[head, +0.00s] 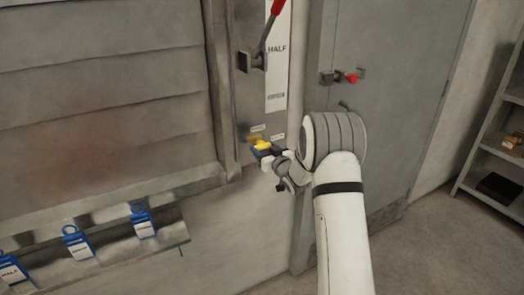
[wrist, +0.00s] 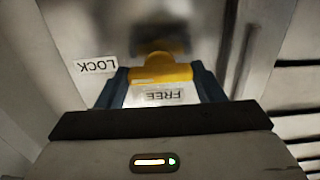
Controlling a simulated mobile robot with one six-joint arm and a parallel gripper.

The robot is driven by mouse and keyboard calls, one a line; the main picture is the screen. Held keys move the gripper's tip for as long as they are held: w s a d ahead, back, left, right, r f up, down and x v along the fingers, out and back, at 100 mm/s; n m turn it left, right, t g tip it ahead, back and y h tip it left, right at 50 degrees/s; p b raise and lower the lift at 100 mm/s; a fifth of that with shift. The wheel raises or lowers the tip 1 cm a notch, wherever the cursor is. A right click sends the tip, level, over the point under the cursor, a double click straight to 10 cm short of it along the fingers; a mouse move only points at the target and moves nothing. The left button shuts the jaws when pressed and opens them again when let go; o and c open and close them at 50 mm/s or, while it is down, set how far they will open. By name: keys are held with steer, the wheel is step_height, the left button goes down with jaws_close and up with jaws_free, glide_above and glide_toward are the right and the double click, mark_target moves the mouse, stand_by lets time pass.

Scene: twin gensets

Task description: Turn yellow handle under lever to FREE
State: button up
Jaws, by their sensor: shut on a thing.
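The yellow handle (head: 262,145) sits low on the metal panel, below the lever (head: 262,45) with its red grip. In the wrist view the yellow handle (wrist: 162,73) lies between the two blue fingers of my gripper (wrist: 158,80), which is shut on it. The FREE label (wrist: 160,96) shows upside down between the fingers, beside the handle. The LOCK label (wrist: 96,65) is to the left of the fingers, also upside down. In the head view my gripper (head: 268,153) reaches the handle from the right. The handle's mount is dark and blurred.
A white plate marked HALF (head: 277,70) is beside the lever.

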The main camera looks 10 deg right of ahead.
steer(key=shift+a+f+n+b, duration=0.1)
steer(key=shift+f+n+b, duration=0.05)
steer(key=shift+n+b, duration=5.45)
steer(key=shift+f+n+b, duration=0.15)
steer(key=shift+n+b, duration=3.25)
steer(key=shift+b, duration=4.4)
steer(key=o, duration=0.9)
steer(key=shift+r, duration=0.15)
steer(key=shift+o, duration=0.4)
steer(key=shift+r, duration=0.1)
